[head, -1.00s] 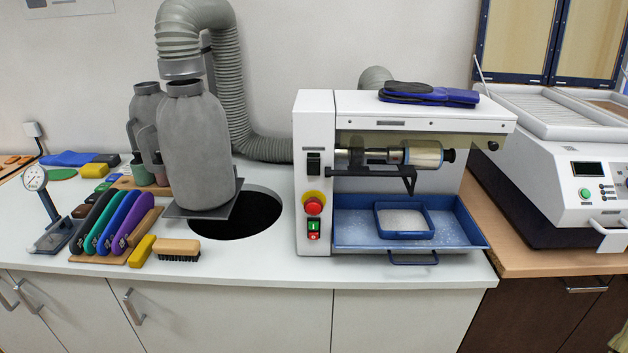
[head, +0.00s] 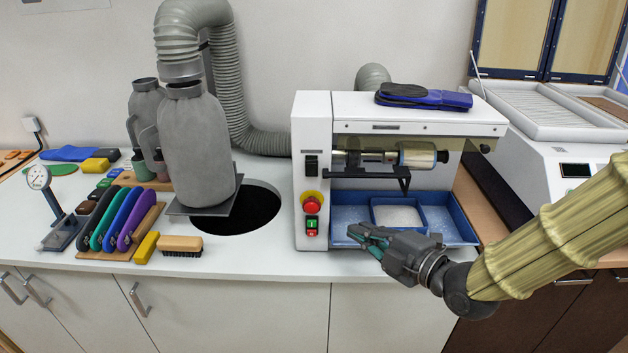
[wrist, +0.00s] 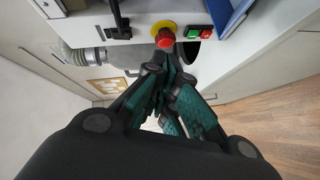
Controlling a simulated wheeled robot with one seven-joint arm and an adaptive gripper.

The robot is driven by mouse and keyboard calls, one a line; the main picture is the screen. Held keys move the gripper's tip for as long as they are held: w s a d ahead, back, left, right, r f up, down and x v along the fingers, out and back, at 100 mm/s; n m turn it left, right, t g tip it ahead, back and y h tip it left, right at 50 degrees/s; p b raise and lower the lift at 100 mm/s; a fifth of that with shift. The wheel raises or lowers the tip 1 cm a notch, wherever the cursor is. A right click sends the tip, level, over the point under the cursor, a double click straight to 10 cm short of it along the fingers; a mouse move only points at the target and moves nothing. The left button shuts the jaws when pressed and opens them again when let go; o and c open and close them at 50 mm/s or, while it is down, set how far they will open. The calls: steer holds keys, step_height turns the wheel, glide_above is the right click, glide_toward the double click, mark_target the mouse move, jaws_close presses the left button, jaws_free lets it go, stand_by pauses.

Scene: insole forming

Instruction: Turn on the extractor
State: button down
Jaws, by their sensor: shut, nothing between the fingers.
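The white grinding machine (head: 312,130) stands on the counter. Its left front panel has a black switch (head: 311,165) at the top, a red mushroom button on a yellow collar (head: 311,204) below it, and a green button (head: 311,224) above a small red button (head: 311,234). My gripper (head: 357,235) is shut and empty, in front of the blue tray and to the right of these controls, apart from them. In the wrist view the red mushroom button (wrist: 165,40) is just beyond my fingertips (wrist: 172,62); the green button (wrist: 192,33) and black switch (wrist: 119,28) also show.
The blue tray (head: 458,226) sits under the grinding roller (head: 417,155), with a smaller tray inside. A ribbed hose (head: 232,85) and grey canister (head: 195,150) stand left, beside a round counter hole (head: 250,215). Tools (head: 180,243) lie further left.

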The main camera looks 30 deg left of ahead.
step_height(320, 180, up, 6)
steer(key=s+a+n+g+y, duration=0.1)
steer(key=a+n, duration=0.1)
steer(key=n, duration=0.1)
steer(key=shift+s+a+f, duration=0.15)
steer(key=shift+s+a, duration=0.2)
steer(key=shift+a, duration=0.05)
steer(key=shift+a, duration=0.1)
steer(key=p, duration=0.4)
glide_toward(312, 170)
steer(key=s+a+f, duration=0.1)
steer(key=s+a, duration=0.3)
steer(key=a, duration=0.1)
steer(key=shift+w+a+f+p, duration=0.3)
steer(key=shift+w+a+p, duration=0.25)
steer(key=shift+w, duration=0.25)
steer(key=shift+w+a+f+p, duration=0.25)
steer(key=shift+w+a+p, duration=0.25)
steer(key=shift+w, duration=0.3)
steer(key=shift+d+f, duration=0.1)
